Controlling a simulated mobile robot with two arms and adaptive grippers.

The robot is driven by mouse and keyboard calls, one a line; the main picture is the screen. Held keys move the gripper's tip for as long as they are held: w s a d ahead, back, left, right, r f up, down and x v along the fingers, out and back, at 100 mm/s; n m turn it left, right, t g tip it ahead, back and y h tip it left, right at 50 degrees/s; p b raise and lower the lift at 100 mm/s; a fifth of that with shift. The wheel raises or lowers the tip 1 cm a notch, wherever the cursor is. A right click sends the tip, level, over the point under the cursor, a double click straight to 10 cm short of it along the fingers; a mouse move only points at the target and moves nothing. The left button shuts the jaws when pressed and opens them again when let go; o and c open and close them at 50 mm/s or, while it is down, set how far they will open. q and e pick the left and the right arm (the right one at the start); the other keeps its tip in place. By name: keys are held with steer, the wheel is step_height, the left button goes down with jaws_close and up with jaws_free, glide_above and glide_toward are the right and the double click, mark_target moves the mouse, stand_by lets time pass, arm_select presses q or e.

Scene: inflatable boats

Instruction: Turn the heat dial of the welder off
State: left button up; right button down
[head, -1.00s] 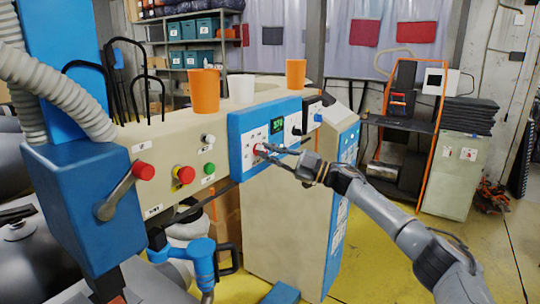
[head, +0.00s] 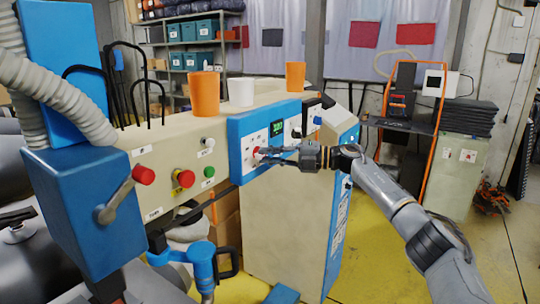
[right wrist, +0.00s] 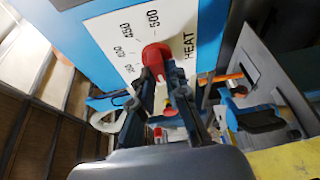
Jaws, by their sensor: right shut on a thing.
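The welder (head: 150,150) is a long beige machine with a blue control panel (head: 236,133). The heat dial is a red knob on the panel's white scale plate; it shows in the right wrist view (right wrist: 153,52). The scale there reads HEAT, with 500 and 450 legible near the knob. My right gripper (head: 263,153) is at the dial. In the right wrist view its two dark fingers (right wrist: 160,72) are shut on the red knob from both sides. The fingers hide part of the knob, and I cannot tell its pointer position. My left gripper is not in view.
A green-lit display (head: 277,128) sits above the dial. Two orange cups and a white cup (head: 241,90) stand on top. Yellow floor is clear at right.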

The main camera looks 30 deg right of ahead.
steer(key=shift+f+n, duration=0.1)
steer(key=shift+n, duration=0.5)
steer(key=c, duration=1.3)
jaws_free()
steer(key=shift+c, duration=0.2)
steer(key=v, duration=1.2)
steer(key=shift+r, duration=0.2)
steer(key=shift+a, duration=0.1)
